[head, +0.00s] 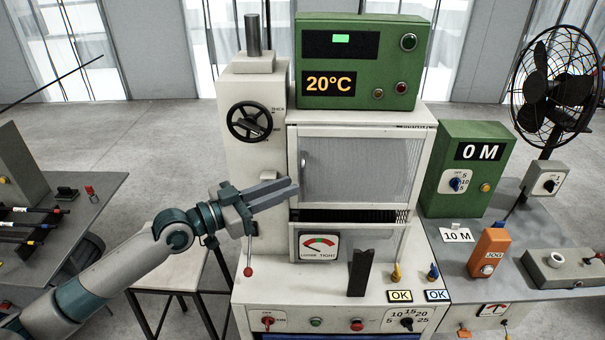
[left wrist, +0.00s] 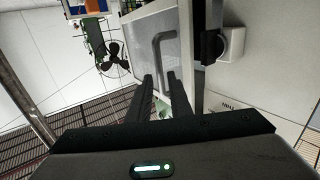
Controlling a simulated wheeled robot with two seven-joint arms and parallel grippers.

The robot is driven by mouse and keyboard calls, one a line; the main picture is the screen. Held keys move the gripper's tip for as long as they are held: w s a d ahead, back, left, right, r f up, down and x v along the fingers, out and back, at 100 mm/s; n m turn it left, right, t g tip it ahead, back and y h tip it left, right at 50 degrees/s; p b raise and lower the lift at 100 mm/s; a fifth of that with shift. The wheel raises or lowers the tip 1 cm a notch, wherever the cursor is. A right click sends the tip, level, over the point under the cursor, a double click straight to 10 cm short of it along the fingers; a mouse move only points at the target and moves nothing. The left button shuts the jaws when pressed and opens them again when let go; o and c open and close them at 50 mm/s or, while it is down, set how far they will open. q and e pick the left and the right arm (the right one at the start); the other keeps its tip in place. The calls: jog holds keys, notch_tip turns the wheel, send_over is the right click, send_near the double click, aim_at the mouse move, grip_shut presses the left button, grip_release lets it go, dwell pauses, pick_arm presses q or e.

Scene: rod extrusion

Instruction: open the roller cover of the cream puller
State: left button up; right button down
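The cream puller (head: 258,85) stands in the middle of the head view. Its roller cover (head: 365,170) is a framed grey mesh panel on the upper front, lying down over the front, with a dark slot below it. A bent grey handle (left wrist: 163,50) shows on the panel in the left wrist view. My left gripper (head: 296,188) is at the cover's left edge. Its two dark fingers (left wrist: 163,80) are apart, with the handle's lower end showing between their tips; I cannot tell whether they touch it. My right gripper is not in view.
A handwheel (head: 249,122) and a red-knobbed lever (head: 248,270) are close to my left arm. A dark upright piece (head: 360,272) stands on the front ledge. A green meter box (head: 465,170) and a fan (head: 555,80) are to the right.

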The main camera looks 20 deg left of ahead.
aim_at(303, 196)
pick_arm(q)
jog(key=shift+p+x, duration=1)
jog(key=shift+x, duration=1.75)
jog(key=shift+c, duration=0.6)
grip_shut()
